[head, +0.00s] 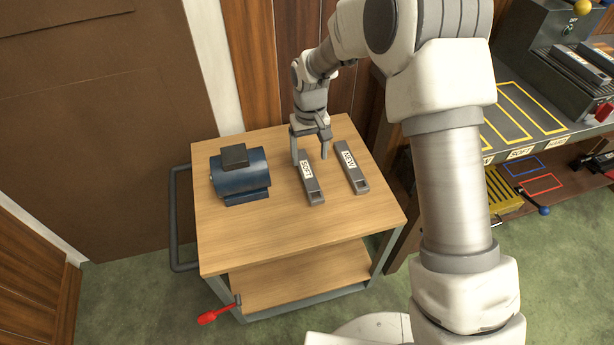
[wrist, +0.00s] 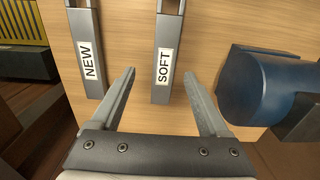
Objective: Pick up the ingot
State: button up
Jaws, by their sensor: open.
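Two grey bar-shaped ingots lie on the wooden top of a cart. One ingot, labelled SOFT (head: 313,190), is in the middle, and it also shows in the wrist view (wrist: 167,25). The other ingot, labelled NEW (head: 357,179), lies to its right in the head view and to the left in the wrist view (wrist: 85,25). My gripper (head: 310,158) is open over the far end of the SOFT ingot. In the wrist view its fingers (wrist: 160,84) are spread on either side of the near end of that ingot, with nothing held. I cannot tell the exact height.
A blue motor-like cylinder (head: 240,177) stands on the cart top (head: 290,235), left of the SOFT ingot; in the wrist view it (wrist: 255,85) is close to the right finger. A workbench (head: 515,112) stands at the right. The cart's front part is clear.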

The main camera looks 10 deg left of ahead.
aim_at(307, 171)
jog(key=f, duration=0.1)
jog(key=f+b, duration=0.1)
jog(key=f, duration=0.1)
jog(key=f+b, duration=0.1)
jog(key=f, duration=0.1)
jog(key=shift+s+a+f, duration=0.2)
jog(key=shift+a, duration=0.1)
grip_shut()
dwell(1.1)
jog(key=shift+w+r, duration=0.1)
jog(key=shift+r, duration=0.05)
